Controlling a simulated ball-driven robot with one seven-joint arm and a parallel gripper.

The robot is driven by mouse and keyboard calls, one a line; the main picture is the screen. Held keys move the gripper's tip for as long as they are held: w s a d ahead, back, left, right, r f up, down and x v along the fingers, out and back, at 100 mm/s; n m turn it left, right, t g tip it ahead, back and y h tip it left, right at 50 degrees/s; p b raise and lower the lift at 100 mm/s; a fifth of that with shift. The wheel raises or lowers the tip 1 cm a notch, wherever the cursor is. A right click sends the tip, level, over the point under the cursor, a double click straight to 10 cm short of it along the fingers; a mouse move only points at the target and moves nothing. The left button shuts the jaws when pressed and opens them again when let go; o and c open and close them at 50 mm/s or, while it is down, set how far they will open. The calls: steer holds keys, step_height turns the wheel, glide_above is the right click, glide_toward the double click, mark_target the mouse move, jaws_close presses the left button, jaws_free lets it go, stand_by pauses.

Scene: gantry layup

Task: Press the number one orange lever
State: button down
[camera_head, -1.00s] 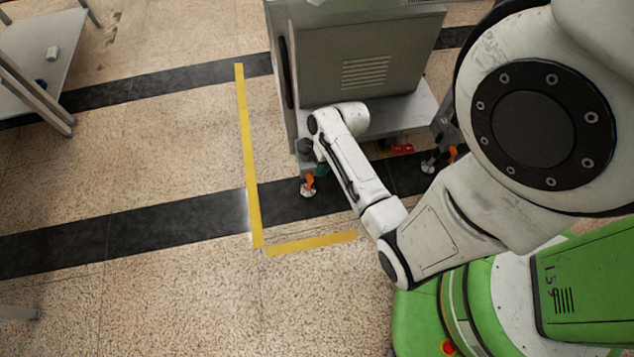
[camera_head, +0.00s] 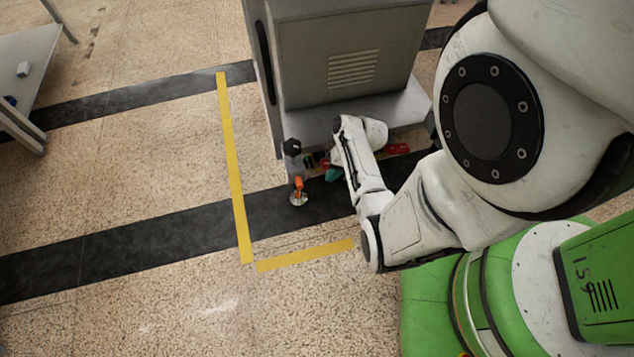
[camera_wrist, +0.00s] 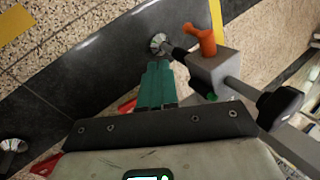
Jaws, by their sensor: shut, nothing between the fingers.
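An orange lever (camera_head: 298,185) sits on the clamp above the left foot of the grey machine. In the wrist view the orange lever (camera_wrist: 204,38) points up and left from a grey block, just right of and beyond my fingertips. I cannot read a number on it. My gripper (camera_wrist: 157,68) has teal fingers, shut and empty, and it appears apart from the lever. In the head view my gripper (camera_head: 333,174) is low under the machine's shelf, right of the lever and partly hidden by my wrist.
A black knob (camera_wrist: 280,106) sticks out right of the block in the wrist view. Red parts (camera_head: 398,148) lie under the shelf. Yellow floor tape (camera_head: 235,170) runs at left, with free floor around it.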

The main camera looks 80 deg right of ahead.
mark_target(299, 191)
steer(key=w+a+f+b, duration=0.2)
steer(key=w+f+b, duration=0.4)
steer(key=w+f, duration=0.1)
steer(key=shift+w+f, duration=0.4)
